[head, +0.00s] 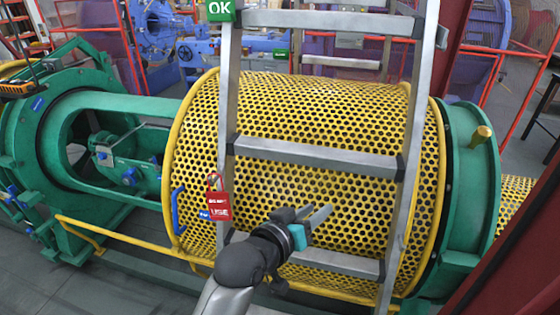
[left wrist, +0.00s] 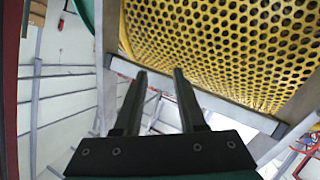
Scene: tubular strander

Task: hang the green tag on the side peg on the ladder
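The green tag (head: 221,11), marked OK, is at the top of the ladder's left rail, cut off by the upper picture edge. What holds it is out of view. A red tag (head: 218,205) with a shackle-like top hangs lower on the left rail. The aluminium ladder (head: 310,157) stands before the yellow perforated guard. I cannot make out the side peg. My left gripper (head: 320,212) is in front of the ladder, between its rails and below the middle rung. Its fingers are apart with nothing between them in the left wrist view (left wrist: 158,72). My right gripper is not in view.
The yellow guard (head: 310,110) fills the space behind the ladder. A blue handle (head: 178,210) is on its left side. Green machine housings (head: 85,130) stand to the left and right (head: 465,185). A yellow rail (head: 125,240) runs low at the left.

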